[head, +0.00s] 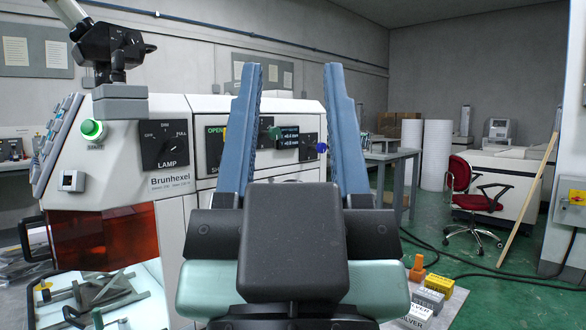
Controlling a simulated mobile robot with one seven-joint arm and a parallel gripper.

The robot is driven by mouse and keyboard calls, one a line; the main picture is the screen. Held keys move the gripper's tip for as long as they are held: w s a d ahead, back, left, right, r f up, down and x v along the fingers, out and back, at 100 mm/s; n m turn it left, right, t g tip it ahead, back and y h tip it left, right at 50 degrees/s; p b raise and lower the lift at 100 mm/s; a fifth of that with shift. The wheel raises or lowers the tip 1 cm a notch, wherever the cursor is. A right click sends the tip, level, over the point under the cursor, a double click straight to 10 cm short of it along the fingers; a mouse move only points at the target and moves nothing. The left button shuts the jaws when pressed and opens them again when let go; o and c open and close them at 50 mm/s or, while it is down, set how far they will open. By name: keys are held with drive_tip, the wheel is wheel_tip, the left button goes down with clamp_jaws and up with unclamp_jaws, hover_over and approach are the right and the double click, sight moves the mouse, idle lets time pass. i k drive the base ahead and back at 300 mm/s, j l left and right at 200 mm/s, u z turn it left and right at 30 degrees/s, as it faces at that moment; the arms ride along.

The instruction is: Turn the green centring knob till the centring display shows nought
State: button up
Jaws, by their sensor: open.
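My gripper (291,68) is open, its two long blue fingers standing up in front of the machine, with nothing seen between them. The green knob (274,132) is on the machine's front panel and shows in the gap between the fingers, nearer the left one. The dark centring display (289,138) is just right of the knob, with two lines of small white figures marked X and Y. The figures are too small to read surely. I cannot tell how far the fingers are from the knob.
A blue knob (321,147) is beside the right finger. The white machine (171,228) has a LAMP dial (164,132), a lit green button (93,129) and an orange window (105,237). Small coloured blocks (439,285) lie low right. A red chair (476,190) stands on the green floor.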

sight(273, 133)
drive_tip(key=u, duration=0.15)
drive_tip(key=i+l+z, duration=0.1)
drive_tip(key=i+z, duration=0.3)
drive_tip(key=i, duration=0.7)
